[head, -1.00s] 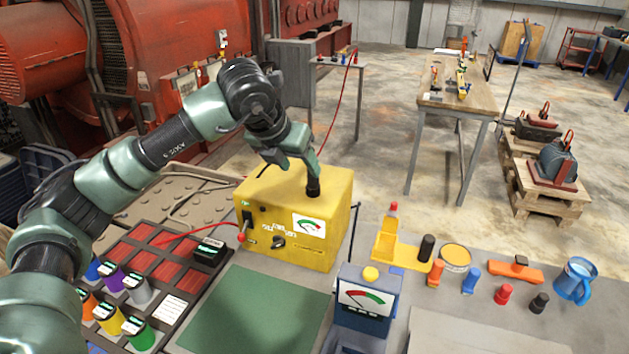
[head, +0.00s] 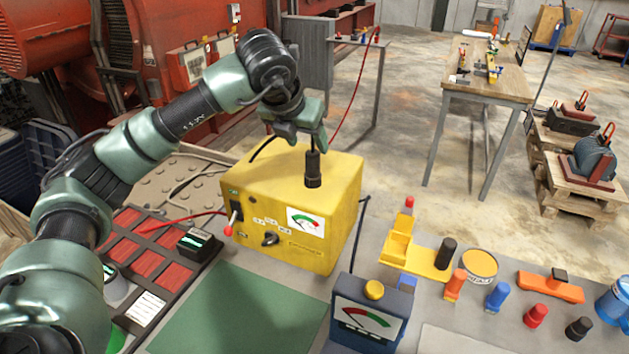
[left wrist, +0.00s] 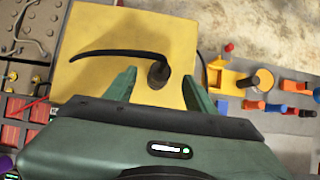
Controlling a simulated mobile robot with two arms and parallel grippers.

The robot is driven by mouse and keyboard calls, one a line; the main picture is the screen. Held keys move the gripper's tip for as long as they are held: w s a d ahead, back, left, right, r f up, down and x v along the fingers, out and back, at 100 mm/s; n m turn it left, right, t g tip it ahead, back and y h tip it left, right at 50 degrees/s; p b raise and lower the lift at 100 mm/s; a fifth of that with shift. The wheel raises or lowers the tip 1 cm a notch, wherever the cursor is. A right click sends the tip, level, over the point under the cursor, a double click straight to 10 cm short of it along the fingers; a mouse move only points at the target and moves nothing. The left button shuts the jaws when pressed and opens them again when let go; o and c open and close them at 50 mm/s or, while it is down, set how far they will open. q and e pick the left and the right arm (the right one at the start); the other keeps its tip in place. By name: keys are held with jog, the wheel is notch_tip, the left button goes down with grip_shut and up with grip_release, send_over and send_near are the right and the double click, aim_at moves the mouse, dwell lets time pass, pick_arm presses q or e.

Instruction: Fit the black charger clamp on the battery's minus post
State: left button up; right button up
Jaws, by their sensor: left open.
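The black charger clamp (head: 313,178) stands upright on top of the yellow charger box (head: 295,235), near its back right. In the left wrist view the clamp (left wrist: 158,74) has a black cable (left wrist: 105,54) curving off to the left. My left gripper (head: 310,146) is open just above the clamp. In the left wrist view its two fingers (left wrist: 157,88) point down on either side of the clamp, with gaps between. I cannot make out the battery's minus post. My right gripper is not in view.
A blue meter (head: 368,312) stands in front of the charger, beside a green mat (head: 240,315). A dark tray (head: 215,262) with red compartments is on the left. A yellow bracket (head: 420,262) and several coloured caps stand on the right. A wooden table (head: 490,80) is further back.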

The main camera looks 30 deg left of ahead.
aim_at(309, 155)
pick_arm(q)
notch_tip(309, 155, down, 3)
jog(key=shift+w+r+b, duration=0.15)
jog(key=shift+b, duration=0.7)
jog(key=shift+f, duration=0.2)
jog(key=shift+w+f, duration=0.4)
jog(key=shift+f, duration=0.05)
jog(key=p+x, duration=0.3)
jog(key=x, duration=0.2)
jog(key=shift+w+f, duration=0.15)
jog(key=shift+w, duration=0.05)
jog(key=shift+w+f+p, duration=0.2)
jog(key=shift+f+p, duration=0.1)
jog(key=shift+f, duration=0.15)
jog(key=shift+r, duration=0.1)
grip_shut()
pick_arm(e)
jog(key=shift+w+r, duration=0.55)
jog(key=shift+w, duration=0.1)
